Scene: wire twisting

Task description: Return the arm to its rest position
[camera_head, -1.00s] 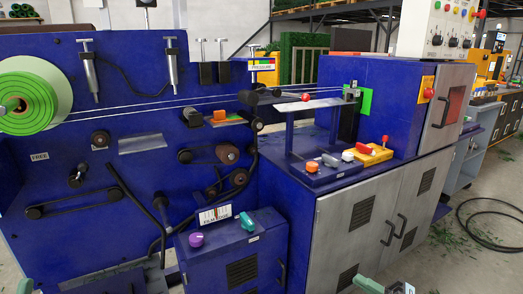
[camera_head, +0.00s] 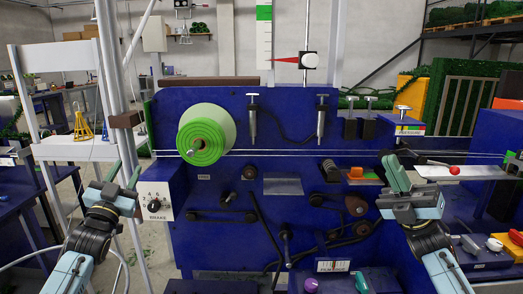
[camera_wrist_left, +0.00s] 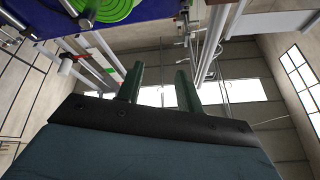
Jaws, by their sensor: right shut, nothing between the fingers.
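My left gripper (camera_head: 125,173) is raised at the left of the head view, in front of the blue machine's left end. Its two green fingers stand apart with nothing between them, as the left wrist view also shows (camera_wrist_left: 159,78). My right gripper (camera_head: 393,162) is raised at the right of the head view, pointing up, with its fingers together and empty. It overlaps the machine's front and the thin wires (camera_head: 300,152) in the picture; whether it touches them I cannot tell. Both forearms come in from the bottom corners.
The blue machine (camera_head: 225,225) fills the middle, with a green wire spool (camera_head: 203,142), pulleys and a brake dial (camera_head: 155,203). A red knob (camera_head: 454,170) is at right. A white shelf frame (camera_head: 80,150) stands at left. Open space lies between my arms.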

